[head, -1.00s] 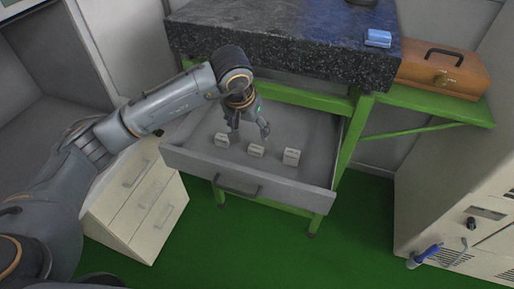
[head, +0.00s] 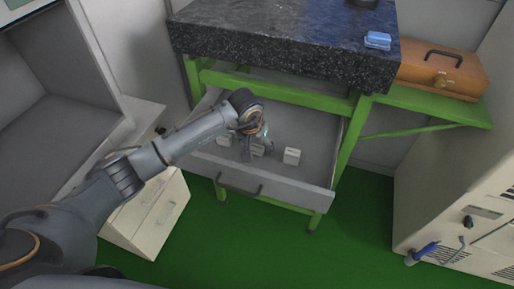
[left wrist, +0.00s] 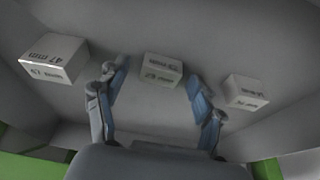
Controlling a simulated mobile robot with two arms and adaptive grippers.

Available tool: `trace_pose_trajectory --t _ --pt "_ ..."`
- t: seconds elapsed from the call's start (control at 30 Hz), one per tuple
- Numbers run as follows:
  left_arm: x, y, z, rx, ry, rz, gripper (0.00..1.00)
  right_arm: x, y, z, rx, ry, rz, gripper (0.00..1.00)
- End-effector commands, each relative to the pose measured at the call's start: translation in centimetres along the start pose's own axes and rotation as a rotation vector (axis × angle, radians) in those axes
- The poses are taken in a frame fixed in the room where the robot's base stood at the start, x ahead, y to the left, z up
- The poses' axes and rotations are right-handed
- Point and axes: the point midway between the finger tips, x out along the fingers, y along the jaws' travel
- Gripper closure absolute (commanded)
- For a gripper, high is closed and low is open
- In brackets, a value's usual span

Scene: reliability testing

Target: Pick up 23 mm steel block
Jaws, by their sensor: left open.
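Three light steel blocks sit apart in the open drawer. The middle block (head: 258,150) is partly hidden by my left gripper (head: 257,153) in the head view. In the left wrist view this block (left wrist: 162,70) lies ahead between the spread fingers of my left gripper (left wrist: 157,77); its blurred label seems to read 23 mm. The gripper is open and holds nothing. The third block (left wrist: 246,92) has an unclear label. My right gripper is out of view.
The grey drawer (head: 310,190) has raised walls around the blocks. The dark granite slab (head: 290,50) on a green frame overhangs the drawer's back. A blue object (head: 378,40) lies on the slab. A wooden case (head: 440,72) stands to the right.

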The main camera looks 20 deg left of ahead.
Motion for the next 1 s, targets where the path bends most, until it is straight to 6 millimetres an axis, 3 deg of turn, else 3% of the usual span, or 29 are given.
trace_pose_trajectory --t 0.17,0.5,0.83,1.0 --pt "0.0 0.0 0.0 0.000 0.000 0.000 0.32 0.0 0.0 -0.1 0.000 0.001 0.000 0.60" --pt "-0.1 0.0 -0.1 0.000 0.002 0.000 0.98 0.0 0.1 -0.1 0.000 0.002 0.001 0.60" --pt "-0.4 -0.1 -0.2 0.000 0.003 -0.001 0.98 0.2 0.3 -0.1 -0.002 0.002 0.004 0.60" --pt "-2.0 -0.1 -0.8 0.001 0.007 -0.001 0.98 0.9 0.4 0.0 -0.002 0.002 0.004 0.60"
